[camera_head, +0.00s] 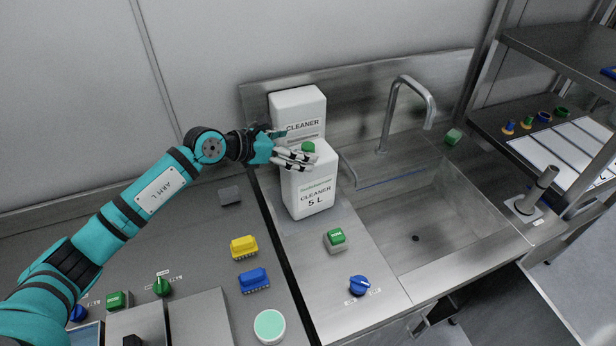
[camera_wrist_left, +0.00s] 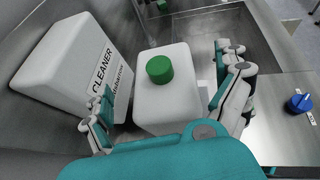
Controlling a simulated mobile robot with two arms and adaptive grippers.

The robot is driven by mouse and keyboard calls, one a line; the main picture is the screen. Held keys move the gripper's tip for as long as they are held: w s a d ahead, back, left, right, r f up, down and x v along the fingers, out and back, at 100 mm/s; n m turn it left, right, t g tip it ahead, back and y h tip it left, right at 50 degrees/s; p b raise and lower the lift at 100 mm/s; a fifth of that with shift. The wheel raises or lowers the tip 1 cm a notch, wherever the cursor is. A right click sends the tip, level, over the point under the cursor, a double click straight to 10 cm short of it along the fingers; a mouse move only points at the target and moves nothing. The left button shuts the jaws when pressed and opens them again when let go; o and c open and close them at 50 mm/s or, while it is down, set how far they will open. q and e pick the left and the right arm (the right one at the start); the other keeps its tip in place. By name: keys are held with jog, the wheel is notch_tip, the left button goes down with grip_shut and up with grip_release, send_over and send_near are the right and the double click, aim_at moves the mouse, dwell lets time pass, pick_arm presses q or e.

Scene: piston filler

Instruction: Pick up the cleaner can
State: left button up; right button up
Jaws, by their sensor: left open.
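Two white cleaner cans stand on the steel counter beside the sink. The front cleaner can (camera_head: 313,190) has a green cap and the label "CLEANER 5 L". The rear cleaner can (camera_head: 297,103) stands behind it, partly hidden. My left gripper (camera_head: 297,158) is open at the top of the front can. In the left wrist view the front can (camera_wrist_left: 165,98) with its green cap lies between the spread fingers of my left gripper (camera_wrist_left: 168,112). The rear can (camera_wrist_left: 75,62) is at the left there, close to the left finger. My right gripper is not in view.
The sink basin (camera_head: 420,215) and a tall faucet (camera_head: 404,95) are right of the cans. A green button (camera_head: 336,237) and a blue knob (camera_head: 359,285) sit in front.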

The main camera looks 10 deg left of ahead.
aim_at(308, 145)
pick_arm(q)
jog(key=p+x, duration=0.1)
jog(key=x, duration=0.2)
jog(key=shift+w+d+f+p, duration=0.15)
jog(key=shift+w+f+p, duration=0.05)
jog(key=shift+w+p, duration=0.1)
jog(key=shift+w+d+f, duration=0.3)
jog(key=shift+s, duration=0.1)
jog(key=shift+c, duration=0.8)
jog(key=c, duration=1.4)
jog(key=shift+r, duration=0.2)
jog(key=shift+c, duration=0.2)
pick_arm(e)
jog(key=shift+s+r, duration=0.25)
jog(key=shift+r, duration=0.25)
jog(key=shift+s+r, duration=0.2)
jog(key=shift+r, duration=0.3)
